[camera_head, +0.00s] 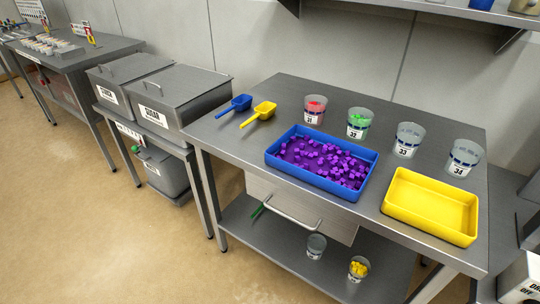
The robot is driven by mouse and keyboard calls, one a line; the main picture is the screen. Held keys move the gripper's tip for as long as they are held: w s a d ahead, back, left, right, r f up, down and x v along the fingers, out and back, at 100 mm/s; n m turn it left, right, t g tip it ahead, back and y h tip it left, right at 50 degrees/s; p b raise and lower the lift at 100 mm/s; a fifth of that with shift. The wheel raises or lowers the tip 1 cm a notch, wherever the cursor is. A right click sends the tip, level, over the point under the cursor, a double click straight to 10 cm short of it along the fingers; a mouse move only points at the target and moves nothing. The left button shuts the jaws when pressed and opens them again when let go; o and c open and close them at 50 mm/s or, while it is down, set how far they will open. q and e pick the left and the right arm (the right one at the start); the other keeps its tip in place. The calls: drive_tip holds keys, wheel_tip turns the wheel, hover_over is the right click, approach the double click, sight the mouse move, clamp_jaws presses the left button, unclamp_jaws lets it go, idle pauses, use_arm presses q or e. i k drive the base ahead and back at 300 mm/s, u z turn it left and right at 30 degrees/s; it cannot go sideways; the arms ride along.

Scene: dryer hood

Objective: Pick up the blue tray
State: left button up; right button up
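The blue tray (313,181) sits on the grey metal table (290,100), near its front edge. Many small purple cubes (325,160) lie spread inside it. Neither of my grippers shows in the head view, and nothing is touching the tray.
A yellow tray (425,222) stands empty to the right. Behind are clear cups 31 (315,111), 32 (359,124), 33 (408,141) and 34 (464,159); 31 holds red pieces, 32 green. Blue (238,102) and yellow (262,110) scoops lie left. A handled drawer (300,205) is below.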

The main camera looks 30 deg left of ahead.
sight(342, 168)
drive_tip(key=u, duration=1.8)
drive_tip(key=i, duration=1.35)
drive_tip(key=z, duration=2.9)
